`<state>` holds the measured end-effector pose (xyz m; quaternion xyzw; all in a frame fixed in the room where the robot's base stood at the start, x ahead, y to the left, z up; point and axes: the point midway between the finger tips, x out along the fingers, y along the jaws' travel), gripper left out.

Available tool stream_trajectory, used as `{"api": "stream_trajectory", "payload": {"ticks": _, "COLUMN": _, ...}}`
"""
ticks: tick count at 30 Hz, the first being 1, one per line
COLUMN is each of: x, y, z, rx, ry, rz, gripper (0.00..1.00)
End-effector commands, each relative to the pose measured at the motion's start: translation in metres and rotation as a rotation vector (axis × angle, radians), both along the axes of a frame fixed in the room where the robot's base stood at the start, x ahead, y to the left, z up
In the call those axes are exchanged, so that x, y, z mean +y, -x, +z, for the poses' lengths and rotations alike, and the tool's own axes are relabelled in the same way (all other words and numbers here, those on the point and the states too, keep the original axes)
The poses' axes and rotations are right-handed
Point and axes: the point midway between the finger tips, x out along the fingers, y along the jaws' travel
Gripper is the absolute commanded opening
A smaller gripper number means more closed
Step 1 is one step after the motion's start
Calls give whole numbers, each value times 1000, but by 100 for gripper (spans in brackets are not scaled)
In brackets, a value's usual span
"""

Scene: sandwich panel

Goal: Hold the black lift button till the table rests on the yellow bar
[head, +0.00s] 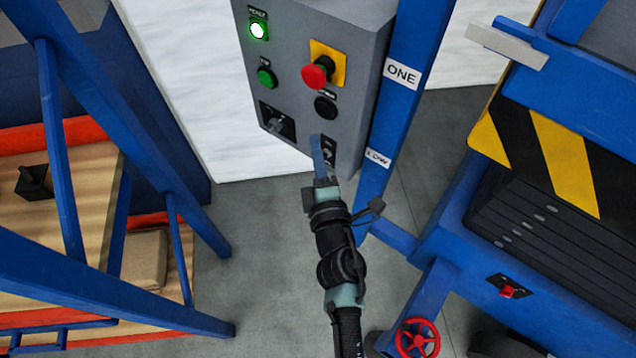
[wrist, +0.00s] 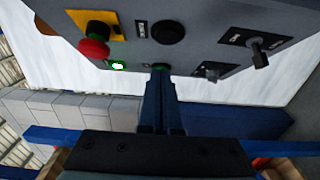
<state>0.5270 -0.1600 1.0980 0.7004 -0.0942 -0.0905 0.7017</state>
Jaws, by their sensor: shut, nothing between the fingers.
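The round black button (head: 325,107) is on the grey control panel (head: 290,50), below the red mushroom button. It also shows in the wrist view (wrist: 167,32), above my fingertips. My gripper (head: 318,150) is shut and empty, with its blue fingers pointing at the lower part of the panel. In the wrist view the fingertips (wrist: 161,72) lie below the black button in the picture, apart from it. I cannot tell whether they touch the panel. A blue machine with a black-and-yellow striped plate (head: 560,160) is at the right. I cannot make out the table resting on a yellow bar.
A red mushroom button (head: 318,72) on a yellow plate, a green button (head: 267,77), a lit green lamp (head: 258,30) and selector switches (head: 277,124) surround the black button. Blue posts (head: 395,110) stand beside the panel. A blue rack (head: 60,150) is at the left.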

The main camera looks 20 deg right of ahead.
Motion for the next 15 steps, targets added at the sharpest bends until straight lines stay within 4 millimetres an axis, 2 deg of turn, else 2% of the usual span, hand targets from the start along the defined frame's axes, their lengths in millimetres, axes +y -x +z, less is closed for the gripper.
{"api": "stream_trajectory", "payload": {"ticks": 1, "x": 3, "y": 11, "z": -2, "rx": 2, "ry": -1, "rz": 1, "gripper": 0}}
{"api": "stream_trajectory", "payload": {"ticks": 6, "x": 12, "y": 38, "z": -4, "rx": 3, "ry": -1, "rz": 4, "gripper": 0}}
{"api": "stream_trajectory", "payload": {"ticks": 10, "x": 16, "y": 53, "z": -4, "rx": 3, "ry": -1, "rz": 4, "gripper": 0}}
{"api": "stream_trajectory", "payload": {"ticks": 15, "x": 18, "y": 62, "z": -2, "rx": 2, "ry": 0, "rz": 4, "gripper": 0}}
